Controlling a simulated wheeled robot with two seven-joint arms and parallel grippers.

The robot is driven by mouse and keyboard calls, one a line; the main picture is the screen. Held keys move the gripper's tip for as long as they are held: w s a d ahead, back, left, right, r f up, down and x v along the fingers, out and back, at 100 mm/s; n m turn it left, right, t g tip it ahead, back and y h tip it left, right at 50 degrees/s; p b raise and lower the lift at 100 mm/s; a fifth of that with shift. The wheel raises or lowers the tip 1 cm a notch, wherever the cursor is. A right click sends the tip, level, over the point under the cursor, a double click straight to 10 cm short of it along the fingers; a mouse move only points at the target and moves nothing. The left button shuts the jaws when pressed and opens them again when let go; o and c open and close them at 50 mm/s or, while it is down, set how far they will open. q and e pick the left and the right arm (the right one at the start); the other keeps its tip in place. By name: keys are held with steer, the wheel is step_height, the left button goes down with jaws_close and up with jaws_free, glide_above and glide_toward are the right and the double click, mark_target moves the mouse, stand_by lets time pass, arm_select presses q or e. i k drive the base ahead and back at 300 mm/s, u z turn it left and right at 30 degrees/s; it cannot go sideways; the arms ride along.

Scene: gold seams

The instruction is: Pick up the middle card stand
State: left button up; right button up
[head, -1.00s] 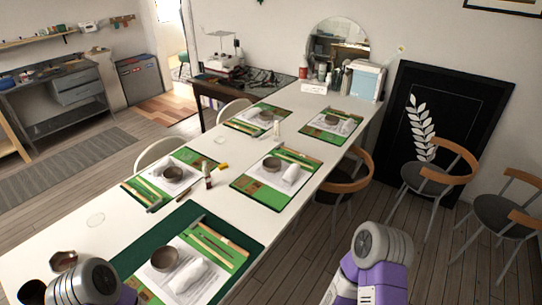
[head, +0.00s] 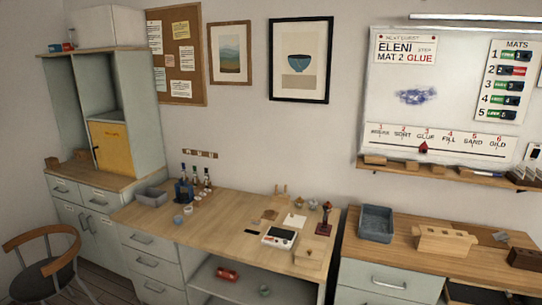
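Neither of my grippers shows in the head view. I cannot make out anything that is surely a card stand here. Small wooden blocks (head: 375,160) sit on the ledge under the whiteboard, too small to tell whether they are stands. A white card or paper (head: 295,221) lies on the wooden desk, with no clear stand under it.
The wooden desk (head: 225,240) carries bottles (head: 196,176), a white scale-like device (head: 279,237) and a dark red upright tool (head: 325,218). A grey bin (head: 376,223) and slotted wooden block (head: 443,241) stand on the right bench. A chair (head: 45,265) is at lower left.

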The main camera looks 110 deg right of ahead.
mark_target(440, 168)
steer(key=z, duration=5.5)
steer(key=i, duration=2.25)
steer(key=u, duration=0.95)
